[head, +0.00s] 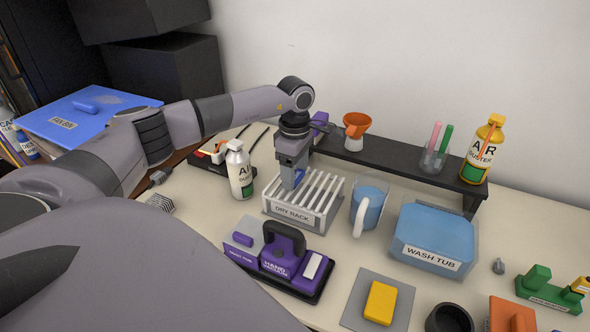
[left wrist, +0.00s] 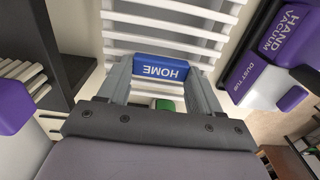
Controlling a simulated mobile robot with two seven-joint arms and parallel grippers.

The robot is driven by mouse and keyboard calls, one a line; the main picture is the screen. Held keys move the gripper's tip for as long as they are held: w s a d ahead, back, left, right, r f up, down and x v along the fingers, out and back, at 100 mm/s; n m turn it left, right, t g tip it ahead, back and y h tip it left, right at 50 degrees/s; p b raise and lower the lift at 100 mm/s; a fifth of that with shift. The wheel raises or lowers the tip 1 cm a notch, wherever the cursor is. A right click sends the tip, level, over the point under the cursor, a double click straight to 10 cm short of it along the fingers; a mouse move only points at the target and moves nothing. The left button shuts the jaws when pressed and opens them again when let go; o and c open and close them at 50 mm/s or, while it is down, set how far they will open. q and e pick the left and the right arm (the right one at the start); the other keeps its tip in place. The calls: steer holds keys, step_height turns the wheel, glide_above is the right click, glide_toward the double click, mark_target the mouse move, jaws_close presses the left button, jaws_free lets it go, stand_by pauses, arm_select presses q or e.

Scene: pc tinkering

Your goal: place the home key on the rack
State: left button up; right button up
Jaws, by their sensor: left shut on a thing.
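The blue home key (left wrist: 160,69) is between the fingers of my left gripper (left wrist: 163,85), its HOME label facing the wrist camera. In the head view my left gripper (head: 291,178) points down over the left part of the white-slatted drying rack (head: 318,196), which is labelled DRY RACK. The gripper is shut on the home key (head: 299,183), which shows only as a sliver of blue at the slats. The rack's slats (left wrist: 165,32) also show behind the key in the left wrist view. Whether the key touches the slats I cannot tell. My right gripper is not in view.
A purple hand vacuum (head: 283,254) stands in front of the rack. A blue-filled jug (head: 369,205) and the wash tub (head: 435,235) stand to its right. A white duster bottle (head: 240,172) is at its left. A dark raised shelf (head: 400,170) runs behind.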

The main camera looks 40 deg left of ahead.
arm_select(q)
steer(key=shift+f, duration=0.2)
steer(key=o, duration=1)
steer(key=shift+r, duration=0.2)
step_height(320, 180, up, 12)
steer(key=shift+r, duration=0.1)
